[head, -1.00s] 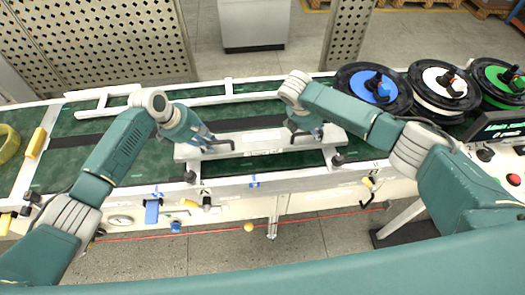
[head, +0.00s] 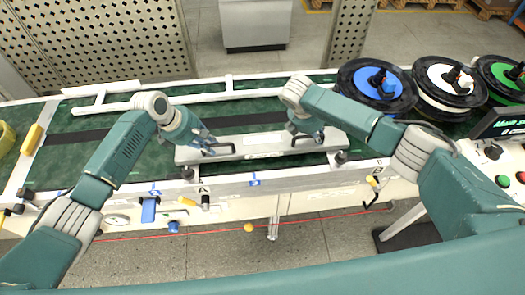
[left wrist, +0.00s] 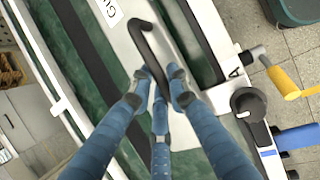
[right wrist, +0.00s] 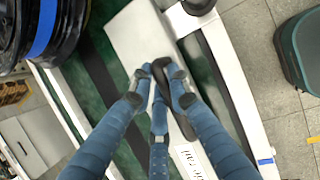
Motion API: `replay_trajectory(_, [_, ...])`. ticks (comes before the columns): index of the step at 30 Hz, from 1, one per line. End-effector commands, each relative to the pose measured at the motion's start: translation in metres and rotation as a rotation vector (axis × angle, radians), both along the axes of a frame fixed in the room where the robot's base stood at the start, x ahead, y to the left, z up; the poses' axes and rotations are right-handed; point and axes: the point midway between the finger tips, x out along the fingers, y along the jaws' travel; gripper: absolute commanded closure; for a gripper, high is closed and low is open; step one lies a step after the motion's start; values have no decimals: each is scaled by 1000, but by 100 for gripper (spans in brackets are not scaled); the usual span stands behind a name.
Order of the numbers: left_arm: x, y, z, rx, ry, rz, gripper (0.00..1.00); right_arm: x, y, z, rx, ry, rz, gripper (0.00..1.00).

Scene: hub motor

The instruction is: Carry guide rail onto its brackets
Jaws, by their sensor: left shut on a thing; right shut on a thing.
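The guide rail (head: 264,144) is a long pale bar with a label and two dark handles. It lies level across the green belt, along the near side of the line. My left gripper (head: 209,149) is shut on the rail's left handle (left wrist: 152,45). My right gripper (head: 297,137) is shut on its right handle (right wrist: 190,75). Near the rail's ends, short pale supports with dark knobs stand on the front edge, a left one (head: 187,172) and a right one (head: 341,157); they look like the brackets. Whether the rail touches them is unclear.
A matching white rail (head: 165,103) runs along the belt's far side. Blue (head: 377,84), white (head: 446,86) and green (head: 505,76) wheel hubs stand at the right beside a display (head: 505,123). Clamps and a blue tool (head: 149,209) hang on the front face.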

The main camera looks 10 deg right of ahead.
Motion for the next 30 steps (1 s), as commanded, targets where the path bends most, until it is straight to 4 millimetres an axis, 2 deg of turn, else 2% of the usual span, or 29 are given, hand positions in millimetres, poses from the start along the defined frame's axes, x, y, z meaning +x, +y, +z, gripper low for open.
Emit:
replay_trajectory(5, [0, -1, -13, -1, -2, -5, 100, 3, 0, -11, 0, -8, -1, 100])
replay_trajectory(6, [-1, -1, -15, 1, 2, -5, 82, 1, 0, -13, 1, -5, -1, 82])
replay_trajectory(9, [-1, -1, -12, 1, 2, -4, 65, 1, 0, -10, 0, -4, -1, 65])
replay_trajectory(20, [-1, 2, -7, 0, 0, -1, 65, 0, 0, -11, 0, -1, -1, 65])
replay_trajectory(23, [-3, 7, 5, 0, -2, 0, 65, 0, 0, -11, 0, 0, 0, 65])
replay_trajectory(30, [-12, 26, 51, 0, -4, -1, 65, 0, 0, -11, 0, 0, 0, 65])
